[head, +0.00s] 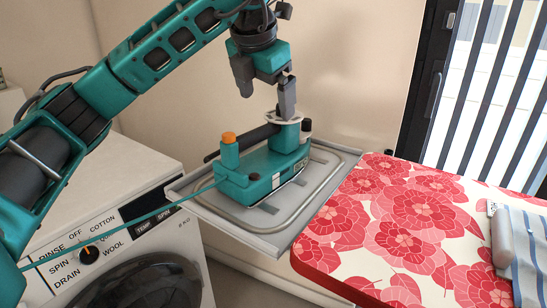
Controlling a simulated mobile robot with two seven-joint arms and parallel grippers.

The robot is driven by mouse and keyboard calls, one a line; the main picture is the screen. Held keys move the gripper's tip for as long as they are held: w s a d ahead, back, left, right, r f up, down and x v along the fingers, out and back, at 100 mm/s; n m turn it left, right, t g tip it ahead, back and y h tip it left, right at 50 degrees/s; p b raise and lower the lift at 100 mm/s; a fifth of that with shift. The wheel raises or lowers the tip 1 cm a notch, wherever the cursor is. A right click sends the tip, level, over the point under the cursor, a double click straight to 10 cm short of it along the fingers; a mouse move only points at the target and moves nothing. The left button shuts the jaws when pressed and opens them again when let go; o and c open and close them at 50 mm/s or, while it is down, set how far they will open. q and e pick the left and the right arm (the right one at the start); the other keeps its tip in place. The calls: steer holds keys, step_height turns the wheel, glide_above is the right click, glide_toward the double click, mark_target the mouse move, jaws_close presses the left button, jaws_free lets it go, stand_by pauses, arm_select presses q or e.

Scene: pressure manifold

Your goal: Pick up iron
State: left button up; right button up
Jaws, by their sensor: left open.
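The teal iron (262,170) rests on the grey metal tray (330,185) at the end of the ironing board. It has a dark handle, an orange knob (229,138) at its left end and a pale collar around a teal post at its right end. My left gripper (266,95) points down just above the iron's handle, with its fingers apart and nothing between them. The right finger overlaps the top of the right post in the picture; I cannot tell whether they touch.
The ironing board (400,225) has a red floral cover, and a striped cloth (525,250) lies at its right. A washing machine (120,210) stands at left. A thin teal cord (125,231) runs from the iron leftward in front of it. A wall stands behind the tray.

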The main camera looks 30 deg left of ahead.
mark_target(271, 126)
arm_select(q)
steer(key=x, duration=0.5)
steer(key=shift+s+f+b, duration=0.1)
steer(key=shift+f+b, duration=0.05)
steer(key=shift+b, duration=0.2)
steer(key=b+x, duration=0.1)
steer(key=x, duration=0.5)
steer(key=shift+f, duration=0.2)
steer(key=c, duration=1.2)
steer(key=shift+r, duration=0.25)
